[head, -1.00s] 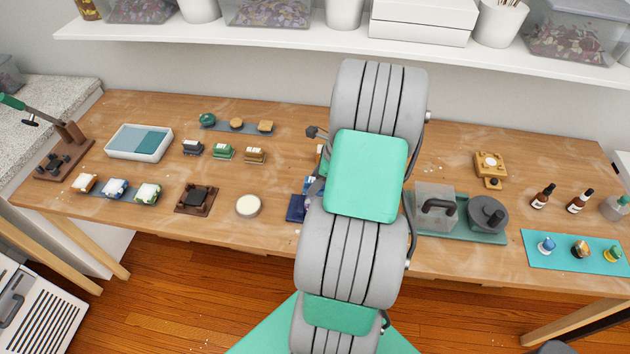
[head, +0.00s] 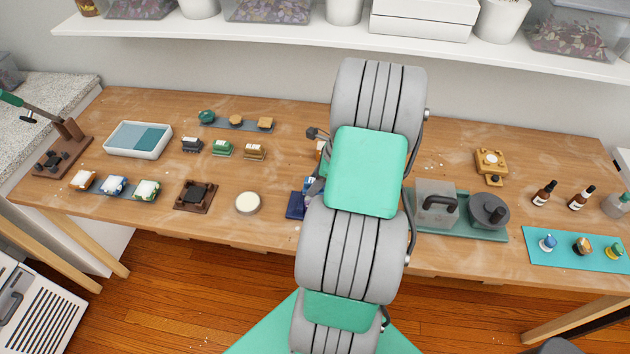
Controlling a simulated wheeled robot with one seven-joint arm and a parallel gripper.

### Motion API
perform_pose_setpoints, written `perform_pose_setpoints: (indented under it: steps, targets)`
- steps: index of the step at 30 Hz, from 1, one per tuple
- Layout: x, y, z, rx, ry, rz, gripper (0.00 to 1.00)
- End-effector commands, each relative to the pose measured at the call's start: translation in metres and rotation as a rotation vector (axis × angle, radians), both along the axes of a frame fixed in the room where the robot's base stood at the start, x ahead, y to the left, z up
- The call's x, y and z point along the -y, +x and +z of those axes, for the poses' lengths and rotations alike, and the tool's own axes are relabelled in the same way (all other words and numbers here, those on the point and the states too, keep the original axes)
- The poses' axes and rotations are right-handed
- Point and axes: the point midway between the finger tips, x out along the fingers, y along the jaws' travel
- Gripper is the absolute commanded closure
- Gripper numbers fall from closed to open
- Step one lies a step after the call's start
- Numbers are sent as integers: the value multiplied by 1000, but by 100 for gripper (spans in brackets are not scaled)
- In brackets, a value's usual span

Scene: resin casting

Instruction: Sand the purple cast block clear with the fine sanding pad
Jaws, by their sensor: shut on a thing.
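I cannot tell whether the purple is the cast block. Three small labelled blocks, dark (head: 192,145), green (head: 222,148) and tan (head: 254,151), stand in a row left of centre. Their labels are too small to read, so I cannot tell which, if any, is the fine sanding pad.
A tray (head: 110,153) with blue-green contents, white-topped blocks (head: 115,185), a dark brown fixture (head: 195,194) and a cream disc (head: 248,203) lie left. A clear box (head: 437,203), dark round pot (head: 488,209) and bottles (head: 544,194) stand right. A shelf (head: 250,47) overhangs the back.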

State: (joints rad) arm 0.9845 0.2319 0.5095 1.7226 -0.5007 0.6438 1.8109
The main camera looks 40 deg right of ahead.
Motion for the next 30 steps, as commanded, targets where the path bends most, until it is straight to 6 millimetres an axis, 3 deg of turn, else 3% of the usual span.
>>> perform_pose_setpoints:
  steps: [7, 19, 30]
  targets:
    - [-3, -2, 0, 0, 0, -1, 100]
    - [-31, -22, 2, 1, 1, -1, 100]
    - [-33, -23, -1, -1, 1, 0, 100]
